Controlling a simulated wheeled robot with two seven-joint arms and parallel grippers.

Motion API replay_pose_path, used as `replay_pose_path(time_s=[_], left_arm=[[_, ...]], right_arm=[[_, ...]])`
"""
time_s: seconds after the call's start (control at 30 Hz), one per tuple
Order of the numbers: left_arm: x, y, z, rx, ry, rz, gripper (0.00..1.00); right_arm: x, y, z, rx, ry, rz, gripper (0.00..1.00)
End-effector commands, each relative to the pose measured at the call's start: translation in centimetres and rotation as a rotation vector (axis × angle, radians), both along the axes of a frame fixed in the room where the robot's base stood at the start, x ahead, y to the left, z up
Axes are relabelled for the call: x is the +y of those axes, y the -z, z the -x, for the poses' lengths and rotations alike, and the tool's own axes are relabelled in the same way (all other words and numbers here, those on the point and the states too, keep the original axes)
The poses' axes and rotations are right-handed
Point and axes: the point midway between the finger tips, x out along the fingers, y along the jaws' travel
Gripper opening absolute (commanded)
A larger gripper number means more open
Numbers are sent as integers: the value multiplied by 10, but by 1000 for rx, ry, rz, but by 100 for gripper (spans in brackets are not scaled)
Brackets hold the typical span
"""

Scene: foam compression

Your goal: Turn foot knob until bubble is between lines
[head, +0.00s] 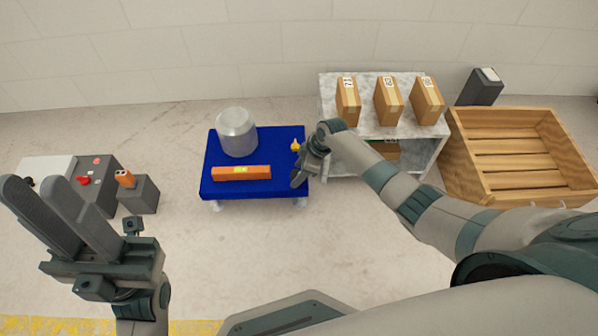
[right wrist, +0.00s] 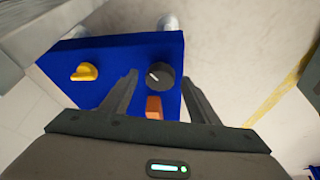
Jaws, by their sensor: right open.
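The blue platform (head: 218,149) carries an orange level (head: 256,173), whose yellow-green vial (head: 240,170) is too small to show the bubble or lines. In the right wrist view, a dark round knob (right wrist: 163,79) with a white mark shows at the platform's edge, close to the level's orange end (right wrist: 153,107). My right gripper (right wrist: 160,77) is open, with its fingertips on either side of that knob in the picture; contact cannot be told.
A grey shelf (head: 345,134) with several cardboard boxes and a wooden crate (head: 522,193) are to the right. A grey control box (head: 98,183) is at left. The floor in front of the platform is clear.

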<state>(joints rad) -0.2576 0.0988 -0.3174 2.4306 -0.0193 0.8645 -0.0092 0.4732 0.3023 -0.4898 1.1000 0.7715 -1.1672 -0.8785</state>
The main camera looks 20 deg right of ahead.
Motion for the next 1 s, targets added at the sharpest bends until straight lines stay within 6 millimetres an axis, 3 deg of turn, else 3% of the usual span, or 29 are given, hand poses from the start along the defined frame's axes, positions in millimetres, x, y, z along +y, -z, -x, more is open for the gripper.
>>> replay_pose_path(time_s=[0.07, 0.23, 0.67, 1.0], left_arm=[[0, 0, 0, 0, 0, 0, 26], [0, 0, 0, 1, 0, 0, 26], [-1, 4, -2, 8, 3, -2, 26], [-5, 1, -2, -28, 23, 21, 26]], right_arm=[[0, 0, 0, 0, 0, 0, 53], [0, 0, 0, 0, 0, 0, 14], [-1, 1, -1, -1, -46, 2, 15], [-2, 3, -3, -2, -244, 2, 15]])
